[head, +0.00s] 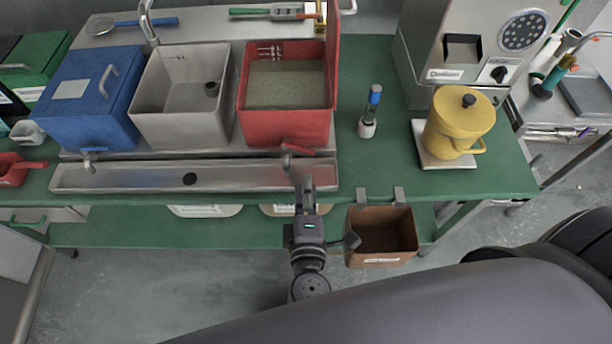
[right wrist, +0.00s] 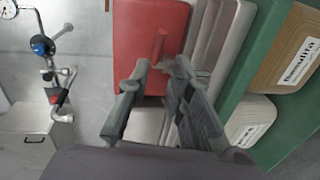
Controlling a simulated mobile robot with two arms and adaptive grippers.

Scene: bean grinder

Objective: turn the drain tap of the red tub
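The red tub (head: 287,128) stands on the green bench at the right of the blue and grey tubs, holding something grey-beige, with a red panel upright along its right side. Its drain tap (head: 298,150), with a red handle, is low on its front. My right gripper (head: 307,184) is just in front of and below the tap. In the right wrist view, the two fingers (right wrist: 160,72) are apart, with the red tap handle (right wrist: 158,46) just beyond the gap between their tips. Whether they touch it cannot be told. My left gripper is not in view.
A metal trough (head: 125,178) with a drain hole runs below the taps. The blue tub (head: 85,110) and grey tub (head: 180,118) are at the left. A brown bin (head: 365,258) hangs from the bench edge, close to the right of my gripper. A yellow canister (head: 450,130) stands farther right.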

